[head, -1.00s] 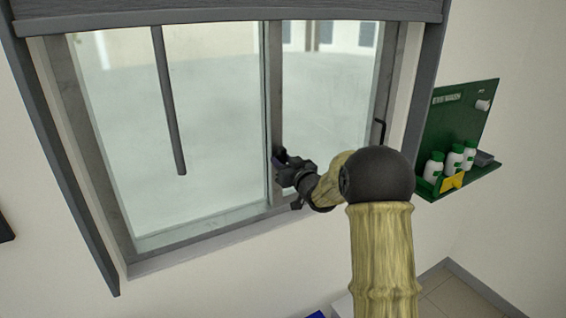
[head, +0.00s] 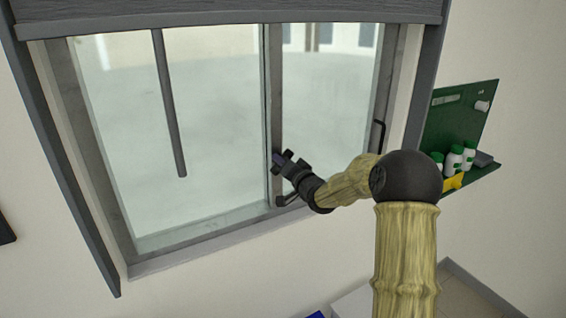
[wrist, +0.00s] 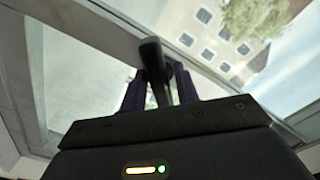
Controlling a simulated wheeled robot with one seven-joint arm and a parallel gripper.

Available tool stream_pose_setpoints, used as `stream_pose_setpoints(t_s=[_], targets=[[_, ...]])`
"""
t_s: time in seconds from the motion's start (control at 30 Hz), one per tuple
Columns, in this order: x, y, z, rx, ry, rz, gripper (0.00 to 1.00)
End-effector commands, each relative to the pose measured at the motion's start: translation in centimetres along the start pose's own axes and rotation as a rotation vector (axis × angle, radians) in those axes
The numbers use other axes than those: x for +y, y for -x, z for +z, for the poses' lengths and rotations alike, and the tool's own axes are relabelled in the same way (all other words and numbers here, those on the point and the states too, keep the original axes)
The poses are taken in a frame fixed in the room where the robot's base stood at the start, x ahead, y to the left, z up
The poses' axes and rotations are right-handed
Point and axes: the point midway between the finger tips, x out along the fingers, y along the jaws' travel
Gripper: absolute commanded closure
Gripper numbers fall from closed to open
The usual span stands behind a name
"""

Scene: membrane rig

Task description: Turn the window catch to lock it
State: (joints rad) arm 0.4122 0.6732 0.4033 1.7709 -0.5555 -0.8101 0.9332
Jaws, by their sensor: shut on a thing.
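The window (head: 170,120) has a grey frame and two panes, parted by a grey upright (head: 273,110). My gripper (head: 281,162) is at the lower part of this upright in the head view. In the wrist view, the dark catch lever (wrist: 154,62) stands between the two purple-dark fingers of my gripper (wrist: 158,85), which are shut on it. In the head view the catch is mostly hidden by my gripper, so its exact angle cannot be told there.
A grey blind (head: 230,15) covers the window's top, and a dark rod (head: 168,105) hangs before the left pane. A black handle (head: 379,135) is on the right frame. A green eyewash board (head: 455,115) with white bottles (head: 454,160) is on the wall at right.

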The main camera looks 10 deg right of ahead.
Motion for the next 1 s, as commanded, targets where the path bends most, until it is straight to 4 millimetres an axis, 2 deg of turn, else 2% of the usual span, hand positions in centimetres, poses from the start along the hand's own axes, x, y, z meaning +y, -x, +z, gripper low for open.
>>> stream_pose_setpoints(t_s=[0.6, 1.0], targets=[[0.26, 0.08, -0.17, 0.003, -0.573, 0.003, 0.92], [0.32, 0.06, -0.05, 0.003, -0.771, 0.003, 0.92]])
